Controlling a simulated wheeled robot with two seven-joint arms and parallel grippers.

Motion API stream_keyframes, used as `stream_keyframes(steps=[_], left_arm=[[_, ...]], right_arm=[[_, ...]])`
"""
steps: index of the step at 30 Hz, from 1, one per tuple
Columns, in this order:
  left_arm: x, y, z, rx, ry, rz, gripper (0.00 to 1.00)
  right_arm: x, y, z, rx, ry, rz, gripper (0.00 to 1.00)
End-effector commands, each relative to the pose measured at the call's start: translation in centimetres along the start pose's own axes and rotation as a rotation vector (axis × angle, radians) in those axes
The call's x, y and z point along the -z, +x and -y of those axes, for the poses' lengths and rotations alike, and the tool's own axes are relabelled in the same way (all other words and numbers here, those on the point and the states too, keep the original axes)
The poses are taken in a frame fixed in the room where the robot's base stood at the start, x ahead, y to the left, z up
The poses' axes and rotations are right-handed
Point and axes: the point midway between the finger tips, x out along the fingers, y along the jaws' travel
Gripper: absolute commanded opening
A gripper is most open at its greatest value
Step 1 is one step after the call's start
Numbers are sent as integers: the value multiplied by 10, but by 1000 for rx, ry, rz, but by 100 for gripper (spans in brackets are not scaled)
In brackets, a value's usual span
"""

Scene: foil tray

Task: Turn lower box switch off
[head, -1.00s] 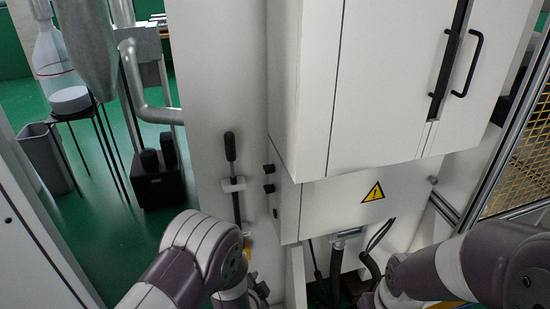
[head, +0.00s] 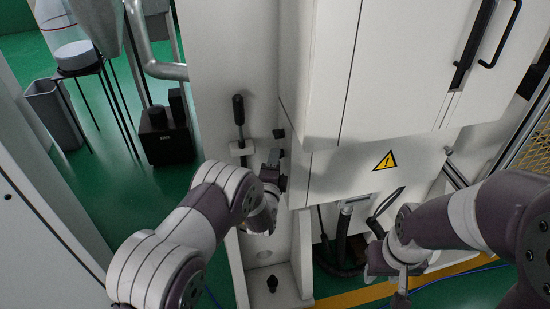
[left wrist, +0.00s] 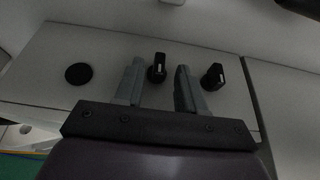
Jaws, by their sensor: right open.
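Two black rotary switches sit on the side face of the white control box (head: 320,180). The upper switch (head: 279,133) shows just above my left gripper (head: 274,158); the lower one is hidden behind that gripper in the head view. In the left wrist view, the lower switch (left wrist: 158,66) stands between the two grey fingers of my open left gripper (left wrist: 157,86). The upper switch (left wrist: 213,76) is to the right of the right finger. I cannot tell whether the fingers touch the lower switch. My right gripper (head: 400,292) is open and empty, low at the right.
A flat black disc (left wrist: 78,74) is on the same face, left of the lower switch in the wrist view. A lever with a black handle (head: 238,110) stands left of the box. A yellow warning triangle (head: 385,161) marks the box front. Cables (head: 345,235) hang below.

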Motion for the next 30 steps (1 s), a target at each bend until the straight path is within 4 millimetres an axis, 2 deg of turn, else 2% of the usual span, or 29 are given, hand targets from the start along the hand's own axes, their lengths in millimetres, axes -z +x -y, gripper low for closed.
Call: stream_keyframes(steps=[3,11,13,15,23,30], left_arm=[[0,7,0,0,0,0,39],[0,9,0,0,0,0,39],[0,9,0,0,-1,0,23],[0,9,0,-1,-1,0,0],[0,9,1,-8,-4,0,0],[0,9,7,-91,-39,1,0]], right_arm=[[0,-1,0,0,0,0,43],[0,-1,0,0,0,0,43],[0,-1,0,0,0,0,43],[0,-1,0,0,0,0,43],[0,-2,0,0,0,0,43],[2,-16,0,0,0,0,43]])
